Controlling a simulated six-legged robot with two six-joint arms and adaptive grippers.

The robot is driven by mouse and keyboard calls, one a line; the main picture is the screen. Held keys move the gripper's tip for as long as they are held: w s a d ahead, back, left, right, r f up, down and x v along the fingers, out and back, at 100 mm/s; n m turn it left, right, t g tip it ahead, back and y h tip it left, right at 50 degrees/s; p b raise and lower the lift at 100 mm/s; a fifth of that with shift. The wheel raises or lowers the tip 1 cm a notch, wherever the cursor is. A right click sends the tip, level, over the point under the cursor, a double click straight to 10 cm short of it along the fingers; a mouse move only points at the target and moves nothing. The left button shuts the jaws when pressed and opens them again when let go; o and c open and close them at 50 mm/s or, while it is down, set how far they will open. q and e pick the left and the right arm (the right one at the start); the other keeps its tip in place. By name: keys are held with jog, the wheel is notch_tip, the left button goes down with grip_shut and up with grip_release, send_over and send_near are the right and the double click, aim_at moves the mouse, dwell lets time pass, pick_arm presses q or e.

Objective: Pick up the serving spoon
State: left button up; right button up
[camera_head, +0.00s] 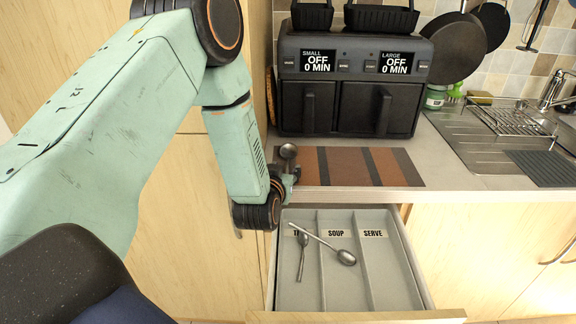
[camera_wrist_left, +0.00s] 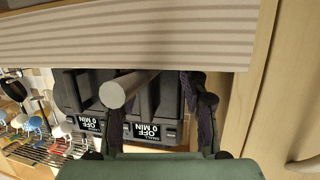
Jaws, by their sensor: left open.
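In the left wrist view, a grey rod end (camera_wrist_left: 115,95), apparently the spoon's handle, shows between the open fingers (camera_wrist_left: 152,110), nearer one finger. I cannot tell if they touch. My right gripper is not in view.
Below, an open drawer (camera_head: 380,290) has compartments, with SOUP and SERVE labels legible. A small spoon (camera_head: 303,242) lies in the left one; a larger spoon (camera_head: 345,257) lies across the divider into SOUP. SERVE is empty. A black air fryer (camera_head: 350,85) stands behind the mat (camera_head: 350,166).

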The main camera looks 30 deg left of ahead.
pick_arm(q)
jog(key=shift+w+a, duration=0.1)
jog(key=shift+w, duration=0.2)
jog(key=shift+w+d+r, duration=0.1)
jog(key=shift+d, duration=0.1)
jog(key=shift+w+a+f, duration=0.15)
jog(key=shift+w+f, duration=0.05)
jog(key=shift+c, duration=1)
jog(key=shift+s+r, duration=0.15)
jog(key=shift+s, duration=0.05)
jog(key=c, duration=0.6)
jog(key=shift+w, duration=0.1)
grip_shut()
